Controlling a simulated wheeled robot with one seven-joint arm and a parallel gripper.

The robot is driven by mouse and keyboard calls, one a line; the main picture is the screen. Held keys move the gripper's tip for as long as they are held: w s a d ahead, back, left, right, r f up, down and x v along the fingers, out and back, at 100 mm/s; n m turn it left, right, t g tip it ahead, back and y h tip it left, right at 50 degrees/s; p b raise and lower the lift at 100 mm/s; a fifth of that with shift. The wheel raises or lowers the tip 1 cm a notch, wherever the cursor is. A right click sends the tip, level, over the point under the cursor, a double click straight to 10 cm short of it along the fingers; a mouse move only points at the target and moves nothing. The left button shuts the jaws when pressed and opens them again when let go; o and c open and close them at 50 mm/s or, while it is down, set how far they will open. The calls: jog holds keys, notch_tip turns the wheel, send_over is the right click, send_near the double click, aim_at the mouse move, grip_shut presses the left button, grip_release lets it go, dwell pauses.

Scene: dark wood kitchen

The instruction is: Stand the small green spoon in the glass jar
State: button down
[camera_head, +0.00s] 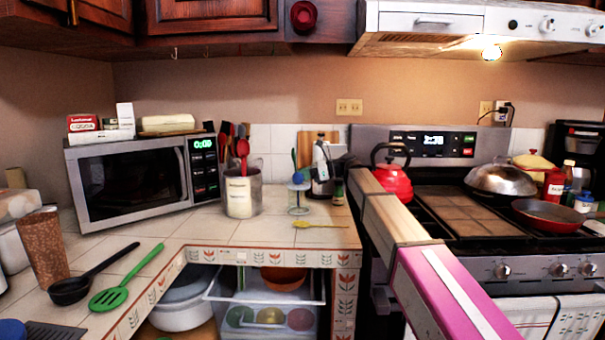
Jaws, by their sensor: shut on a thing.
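A small clear glass jar (298,203) stands on the tiled counter, right of a large utensil container. A slim green spoon (294,158) stands upright at the jar's mouth, with a bluish part near the rim. At this size I cannot tell how deep it sits or whether it touches the jar. My gripper (311,178) is small and partly hidden at the end of my arm, just right of the spoon. It appears shut on the spoon; the fingertips are not clear.
The large container (241,203) holds several red and dark utensils. A yellow spoon (320,224) lies in front of the jar. A microwave (128,180) stands left; a red kettle (392,184) is on the stove to the right.

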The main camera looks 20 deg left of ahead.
jog(key=c, duration=1.2)
grip_release()
jog(key=shift+o, duration=0.2)
jog(key=v, duration=1)
jog(key=shift+d, duration=0.4)
